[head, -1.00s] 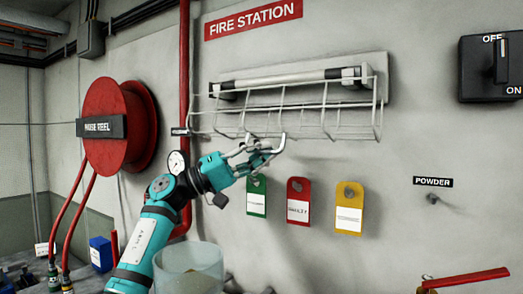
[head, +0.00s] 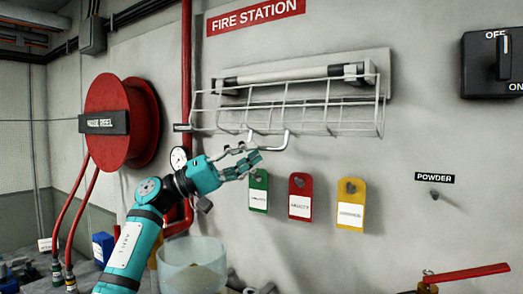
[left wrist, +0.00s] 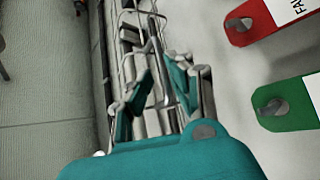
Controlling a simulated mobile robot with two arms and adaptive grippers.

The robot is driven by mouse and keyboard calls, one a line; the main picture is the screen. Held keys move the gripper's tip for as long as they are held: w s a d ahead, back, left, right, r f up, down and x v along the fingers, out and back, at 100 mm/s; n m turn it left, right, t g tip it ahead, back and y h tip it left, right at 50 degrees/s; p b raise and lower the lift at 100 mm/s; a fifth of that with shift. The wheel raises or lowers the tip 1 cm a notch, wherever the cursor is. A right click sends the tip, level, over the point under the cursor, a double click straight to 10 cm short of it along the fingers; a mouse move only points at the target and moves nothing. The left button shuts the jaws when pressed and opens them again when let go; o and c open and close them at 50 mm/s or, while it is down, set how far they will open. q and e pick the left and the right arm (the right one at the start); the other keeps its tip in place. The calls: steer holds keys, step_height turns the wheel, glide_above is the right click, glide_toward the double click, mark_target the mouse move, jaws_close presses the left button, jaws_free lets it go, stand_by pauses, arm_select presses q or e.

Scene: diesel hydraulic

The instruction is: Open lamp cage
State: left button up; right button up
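The lamp cage (head: 327,105) is a white wire basket in front of a tube lamp (head: 290,75) on the wall. It looks closed over the lamp's lower front. A pale bent handle (head: 283,142) hangs under its lower edge, left of the middle. My left gripper (head: 252,158) is just below the cage at the handle's left part, fingers apart. In the left wrist view the open fingers (left wrist: 158,92) point up at the cage wires (left wrist: 148,22), with thin bars showing between them. I cannot tell whether the fingers touch the handle. My right gripper is not in view.
Green (head: 258,192), red (head: 300,197) and yellow (head: 351,204) tags hang below the cage, the green one close to my gripper. A red hose reel (head: 122,150) and a red pipe (head: 187,60) are at left. A clear bucket (head: 192,264) stands below my arm.

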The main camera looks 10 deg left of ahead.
arm_select(q)
steer(key=v, duration=0.8)
steer(key=shift+a+f, duration=0.2)
steer(key=shift+a, duration=0.1)
steer(key=shift+s, duration=0.15)
